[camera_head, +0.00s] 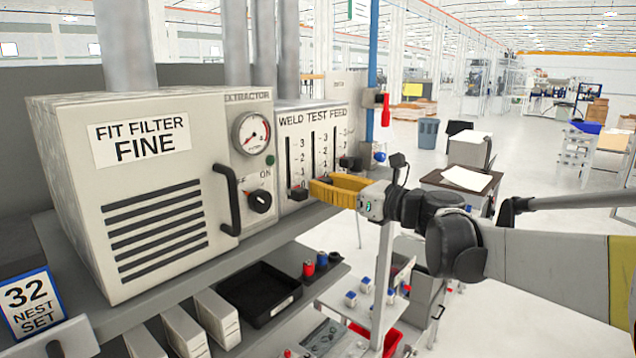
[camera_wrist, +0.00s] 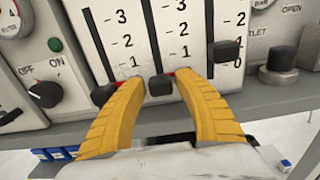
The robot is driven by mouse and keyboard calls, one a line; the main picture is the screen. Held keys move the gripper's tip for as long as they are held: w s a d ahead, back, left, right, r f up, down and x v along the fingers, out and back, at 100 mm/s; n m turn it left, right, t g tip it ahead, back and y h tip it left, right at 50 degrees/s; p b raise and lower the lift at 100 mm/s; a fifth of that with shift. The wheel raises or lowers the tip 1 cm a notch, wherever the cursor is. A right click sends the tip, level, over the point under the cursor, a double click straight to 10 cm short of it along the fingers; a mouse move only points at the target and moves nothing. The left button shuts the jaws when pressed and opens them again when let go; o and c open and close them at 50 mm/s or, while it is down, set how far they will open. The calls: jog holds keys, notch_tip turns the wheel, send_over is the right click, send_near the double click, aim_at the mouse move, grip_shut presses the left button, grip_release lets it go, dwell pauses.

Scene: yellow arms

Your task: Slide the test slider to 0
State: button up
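The WELD TEST FEED panel (camera_head: 312,140) has three vertical slots with dark knobs. The middle, test knob (camera_wrist: 160,87) sits low in its slot, below the 1 mark; its 0 mark is not visible. My gripper (camera_wrist: 161,77) has its yellow fingers on either side of this knob, with narrow gaps seeming to show. Contact is hard to tell. In the head view my gripper (camera_head: 312,186) is at the panel's lower part and partly covers the knobs. The weld knob (camera_wrist: 102,94) is low, left of the left finger. The feed knob (camera_wrist: 226,51) is higher, near its 1.
Left of the panel is the extractor with an OFF/ON dial (camera_head: 260,201) and a black handle (camera_head: 229,200). A grey shelf edge (camera_wrist: 285,103) runs below the panel. A dark outlet knob (camera_wrist: 279,68) stands to the right. A black tray (camera_head: 258,290) lies lower down.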

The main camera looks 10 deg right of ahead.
jog(key=shift+o, duration=0.3)
jog(key=shift+w+a, duration=0.1)
jog(key=shift+w, duration=0.05)
jog(key=v, duration=1.2)
jog(key=s+a+f+n+g+h+b, duration=0.1)
jog(key=s+a+f+n+g+b, duration=0.2)
jog(key=f+b, duration=0.5)
jog(key=s+a+f+n+g+h+b, duration=0.1)
jog(key=s+a+f+n+b, duration=0.2)
jog(key=f, duration=0.8)
jog(key=s+a+f+n+g+h+b, duration=0.15)
jog(key=a+f+n+b, duration=0.35)
jog(key=f, duration=0.5)
jog(key=s+d+f+n+h+b, duration=0.1)
jog(key=s+f+n+b, duration=0.3)
jog(key=f, duration=0.6)
jog(key=s+d+f+n+g+h+b, duration=0.1)
jog(key=s+f+n+h+b, duration=0.2)
jog(key=f+n+b, duration=0.5)
jog(key=s+d+f+n+g+h+b, duration=0.1)
jog(key=s+f+n+b, duration=0.4)
jog(key=f+b, duration=0.5)
notch_tip(320, 180, down, 4)
jog(key=shift+s+d+f+n+h, duration=0.2)
jog(key=shift+s+d+n+h, duration=0.3)
jog(key=shift+h, duration=0.55)
